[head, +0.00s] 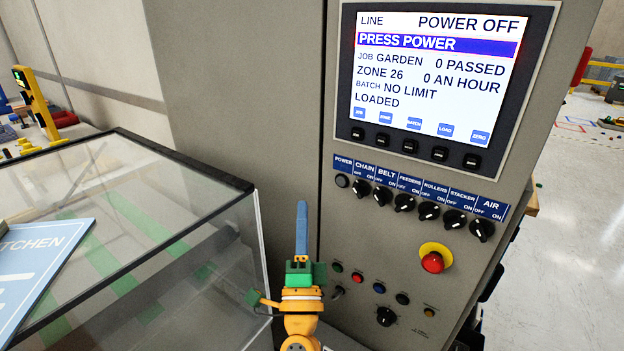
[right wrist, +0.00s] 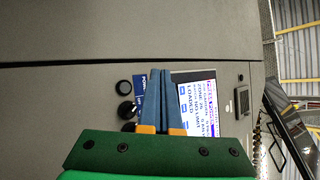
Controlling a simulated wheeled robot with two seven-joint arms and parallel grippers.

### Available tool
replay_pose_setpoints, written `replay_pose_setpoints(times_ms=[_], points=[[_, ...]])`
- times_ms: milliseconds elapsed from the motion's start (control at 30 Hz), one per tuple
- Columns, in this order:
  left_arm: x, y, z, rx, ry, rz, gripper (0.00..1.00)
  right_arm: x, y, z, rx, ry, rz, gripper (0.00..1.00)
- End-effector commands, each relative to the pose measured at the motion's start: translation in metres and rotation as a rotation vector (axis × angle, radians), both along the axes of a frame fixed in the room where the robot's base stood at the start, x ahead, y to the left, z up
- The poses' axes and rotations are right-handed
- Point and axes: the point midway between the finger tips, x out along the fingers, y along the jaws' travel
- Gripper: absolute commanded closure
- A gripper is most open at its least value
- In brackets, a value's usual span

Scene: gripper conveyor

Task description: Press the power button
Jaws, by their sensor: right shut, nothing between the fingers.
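The power button (head: 342,181) is a small dark round button under the POWER label, at the left end of the control row. In the right wrist view a dark round button (right wrist: 124,88) shows to the left of my fingertips. The screen (head: 440,70) reads POWER OFF and PRESS POWER. My right gripper (head: 301,204) has blue fingers shut together, with nothing between them. It points up, left of and a little below the power button in the head view. In the right wrist view my right gripper (right wrist: 160,72) shows closed fingers before the panel. My left gripper is not in view.
Several black rotary switches (head: 404,202) run right of the button. A red emergency stop (head: 432,262) on a yellow ring and small coloured buttons (head: 379,287) sit lower. A glass-topped case (head: 150,160) with a dark frame stands at left.

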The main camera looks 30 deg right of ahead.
Motion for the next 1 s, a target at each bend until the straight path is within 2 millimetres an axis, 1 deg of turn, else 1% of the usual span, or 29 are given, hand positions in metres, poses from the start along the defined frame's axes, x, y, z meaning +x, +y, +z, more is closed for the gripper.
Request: replay_pose_setpoints(times_ms=[267,367,800,1000], points=[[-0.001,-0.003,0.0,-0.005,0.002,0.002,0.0,0.0,-0.001,-0.001,-0.002,0.001,0.0,1.0],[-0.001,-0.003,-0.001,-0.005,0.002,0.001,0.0,0.002,-0.006,-0.001,-0.005,0.001,0.0,1.0],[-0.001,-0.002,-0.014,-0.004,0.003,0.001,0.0,0.027,-0.062,-0.002,-0.005,0.003,0.0,1.0],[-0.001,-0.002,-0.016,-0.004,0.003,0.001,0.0,0.033,-0.078,-0.001,-0.005,0.002,0.0,1.0]])
